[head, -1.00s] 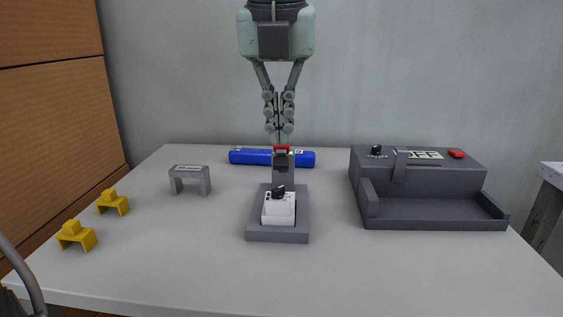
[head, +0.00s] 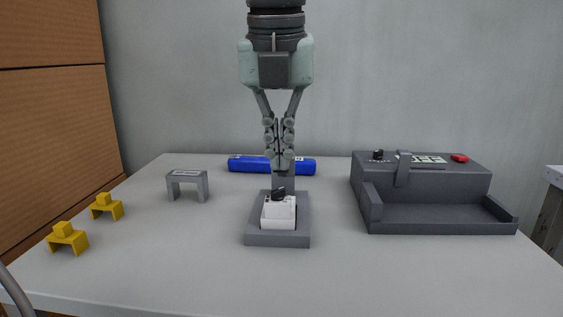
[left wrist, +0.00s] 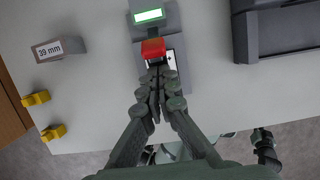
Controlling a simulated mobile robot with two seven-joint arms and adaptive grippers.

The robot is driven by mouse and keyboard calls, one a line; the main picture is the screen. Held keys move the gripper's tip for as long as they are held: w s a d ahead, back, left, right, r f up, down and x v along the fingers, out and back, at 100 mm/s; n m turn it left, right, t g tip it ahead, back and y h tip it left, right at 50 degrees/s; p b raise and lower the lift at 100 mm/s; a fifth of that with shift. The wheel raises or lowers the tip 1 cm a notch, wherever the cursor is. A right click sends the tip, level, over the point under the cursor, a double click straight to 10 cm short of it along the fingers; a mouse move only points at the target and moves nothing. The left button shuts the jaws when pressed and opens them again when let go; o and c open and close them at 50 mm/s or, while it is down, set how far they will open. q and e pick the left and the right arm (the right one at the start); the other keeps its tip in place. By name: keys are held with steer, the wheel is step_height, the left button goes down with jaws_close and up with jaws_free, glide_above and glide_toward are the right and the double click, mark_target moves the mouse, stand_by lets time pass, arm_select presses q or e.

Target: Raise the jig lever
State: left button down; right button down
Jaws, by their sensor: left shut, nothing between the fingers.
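The jig has a dark grey base (head: 254,239) and an upright post (head: 289,182) at the middle of the table. A white housing (head: 280,222) with a black knob sits in it. The red lever end (left wrist: 153,49) shows in the left wrist view, just ahead of my fingertips; I cannot tell whether they touch it. In the head view my fingers hide it. My left gripper (head: 280,167) points down, shut and empty, in front of the post's top. It also shows in the left wrist view (left wrist: 157,70).
A blue bar (head: 248,164) lies behind the jig. A grey bridge-shaped block (head: 188,184), labelled 39 mm in the wrist view, and two yellow pieces (head: 107,207) (head: 68,239) stand left. A dark grey tester (head: 440,219) with a red button stands right. The front table is clear.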

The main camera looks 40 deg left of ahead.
arm_select(q)
steer(key=shift+w+a, duration=0.5)
steer(key=shift+w, duration=0.2)
steer(key=shift+w+a, duration=0.5)
steer(key=shift+w, duration=0.2)
stand_by(0.8)
steer(key=shift+s+d+f, duration=0.1)
steer(key=shift+s+f, duration=0.05)
stand_by(0.3)
steer(key=shift+s+d, duration=0.15)
steer(key=shift+s, duration=0.1)
steer(key=shift+w+r+p, duration=0.2)
steer(key=shift+r+p, duration=0.35)
steer(key=shift+r, duration=0.2)
steer(key=shift+w+r+p, duration=0.2)
steer(key=shift+r+p, duration=0.35)
steer(key=shift+r, duration=0.15)
steer(key=shift+w+a+p+v, duration=0.15)
steer(key=shift+p+v, duration=0.55)
steer(key=shift+v, duration=0.4)
steer(key=shift+w+a+p+v, duration=0.1)
steer(key=shift+w+p+v, duration=0.1)
steer(key=shift+p+v, duration=0.65)
steer(key=shift+r, duration=0.3)
